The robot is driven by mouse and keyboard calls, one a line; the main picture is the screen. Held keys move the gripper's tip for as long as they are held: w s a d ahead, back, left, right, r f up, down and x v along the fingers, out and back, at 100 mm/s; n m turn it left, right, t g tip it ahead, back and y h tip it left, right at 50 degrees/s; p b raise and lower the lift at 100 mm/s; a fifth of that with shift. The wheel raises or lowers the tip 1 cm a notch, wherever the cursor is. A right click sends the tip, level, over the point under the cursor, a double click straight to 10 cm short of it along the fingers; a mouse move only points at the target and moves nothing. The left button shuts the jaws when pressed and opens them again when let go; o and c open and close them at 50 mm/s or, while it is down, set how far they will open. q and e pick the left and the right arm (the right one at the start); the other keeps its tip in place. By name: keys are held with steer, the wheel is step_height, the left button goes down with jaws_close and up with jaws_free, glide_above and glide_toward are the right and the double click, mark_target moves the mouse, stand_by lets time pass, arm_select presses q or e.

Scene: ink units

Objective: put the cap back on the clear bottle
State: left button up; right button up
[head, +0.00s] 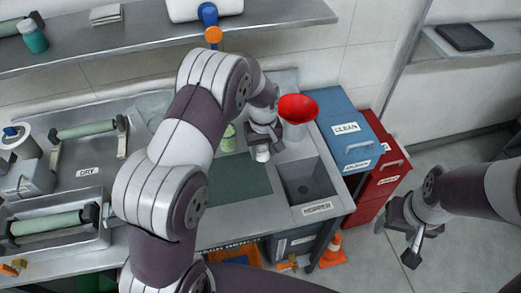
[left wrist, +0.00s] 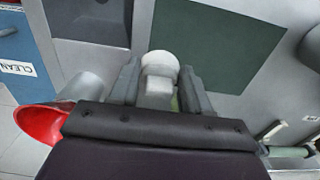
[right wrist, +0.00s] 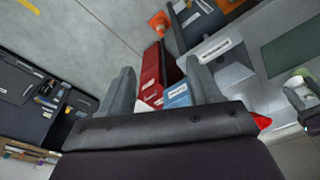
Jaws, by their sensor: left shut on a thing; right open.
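My left gripper (head: 263,147) is shut on a small white rounded piece (head: 262,155), which looks like the cap. This white piece also shows between the fingers in the left wrist view (left wrist: 160,64), with a little green behind it. A pale green bottle-like thing (head: 228,138) stands just left of the gripper, partly behind my left arm. I cannot tell whether it is the clear bottle, or see its mouth. My right gripper (head: 400,240) is open and empty, over the floor right of the bench.
A dark green mat (head: 240,178) lies on the bench, with the hopper sink (head: 307,182) to its right. A red funnel (head: 298,108) sits behind the hopper. Blue (head: 347,130) and red (head: 386,165) cabinets and an orange cone (head: 333,252) stand near the bench's right end.

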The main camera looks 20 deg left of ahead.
arm_select(q)
steer(key=s+a+f+m, duration=0.1)
steer(key=m, duration=0.1)
steer(key=s+f+m, duration=0.1)
steer(key=m, duration=0.1)
steer(key=s+a+f+m, duration=0.1)
steer(key=s+m, duration=0.1)
steer(key=shift+s+a+f, duration=0.1)
steer(key=shift+a, duration=0.2)
